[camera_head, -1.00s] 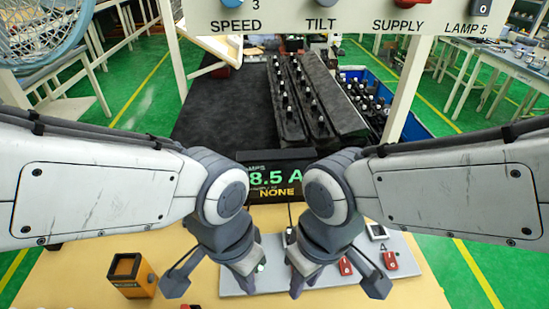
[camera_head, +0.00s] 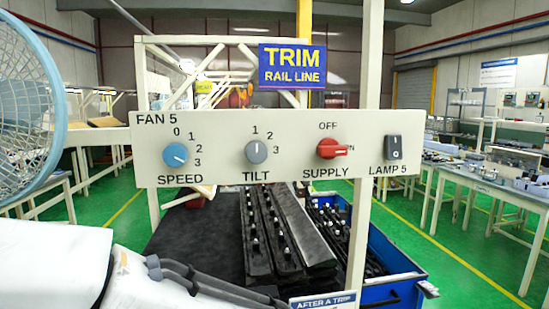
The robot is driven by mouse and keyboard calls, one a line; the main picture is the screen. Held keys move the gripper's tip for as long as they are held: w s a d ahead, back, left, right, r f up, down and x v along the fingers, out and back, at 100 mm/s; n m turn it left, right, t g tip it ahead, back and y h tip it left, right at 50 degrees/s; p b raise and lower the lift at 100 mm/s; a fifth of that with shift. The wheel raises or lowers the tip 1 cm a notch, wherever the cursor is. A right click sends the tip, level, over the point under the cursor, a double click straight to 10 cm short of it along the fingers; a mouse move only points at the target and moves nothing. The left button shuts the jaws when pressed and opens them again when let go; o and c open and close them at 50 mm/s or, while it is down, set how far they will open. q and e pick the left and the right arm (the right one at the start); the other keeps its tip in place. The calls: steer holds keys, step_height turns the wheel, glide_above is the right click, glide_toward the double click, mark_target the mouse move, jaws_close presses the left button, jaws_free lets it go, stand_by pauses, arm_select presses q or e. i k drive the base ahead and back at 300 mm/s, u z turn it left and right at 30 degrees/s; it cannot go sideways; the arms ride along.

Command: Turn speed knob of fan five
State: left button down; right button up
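The fan five panel (camera_head: 225,120) is a cream board facing me in the head view. Its blue speed knob (camera_head: 174,155) is at the left, with marks 0 to 3 around it; its white pointer line slants right and down, toward the 3. The grey tilt knob (camera_head: 256,151) is in the middle, pointer up. Part of the fan's blue wire cage (camera_head: 28,110) shows at the left edge. My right arm and gripper are not in view.
The red supply knob (camera_head: 333,149) points right, toward the partly hidden ON mark. The black lamp switch (camera_head: 393,148) is at the panel's right end. Posts support the panel. Behind and below lie dark rails (camera_head: 285,230) and a blue bin (camera_head: 390,250).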

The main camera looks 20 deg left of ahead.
mark_target(174, 154)
steer(key=z, duration=0.9)
steer(key=k, duration=1)
steer(key=u, duration=1.85)
